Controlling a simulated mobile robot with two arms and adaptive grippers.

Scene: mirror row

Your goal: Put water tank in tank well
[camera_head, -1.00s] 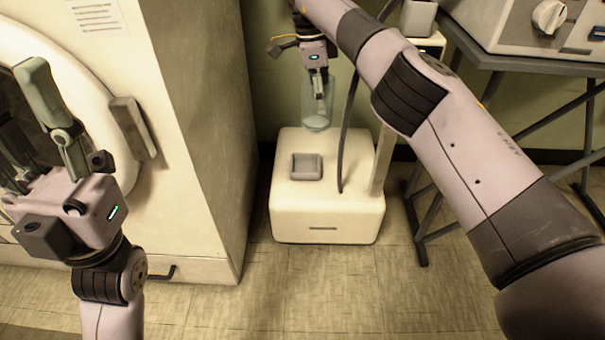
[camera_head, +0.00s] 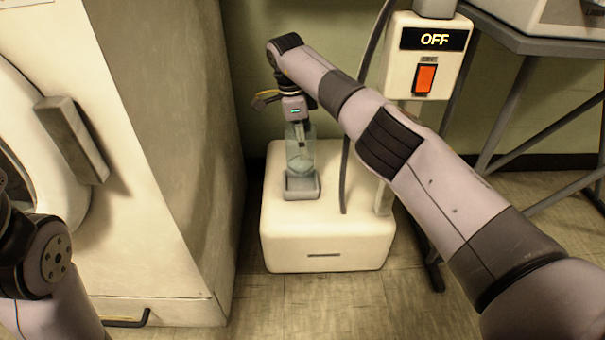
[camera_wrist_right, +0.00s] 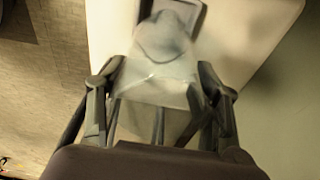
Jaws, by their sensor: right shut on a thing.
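The water tank (camera_head: 300,158) is a clear, pale bottle-like vessel, roughly upright in the head view. My right gripper (camera_head: 298,133) is shut on its upper part from above; in the wrist view the fingers stand on either side of the tank (camera_wrist_right: 165,65). The tank well is a grey square socket (camera_head: 302,190) on top of the white base unit. The tank's lower end overlaps the well in the head view. The well (camera_wrist_right: 187,10) also shows beyond the tank in the wrist view. I cannot tell whether the bottom is inside it or just above. My left gripper is out of view.
The white base unit (camera_head: 328,245) stands on the floor between a large cream cabinet (camera_head: 170,150) and a dark metal stand. A dark hose (camera_head: 346,170) rises beside the well. A box with a red switch (camera_head: 425,80) reads "OFF". My left arm is at the left edge.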

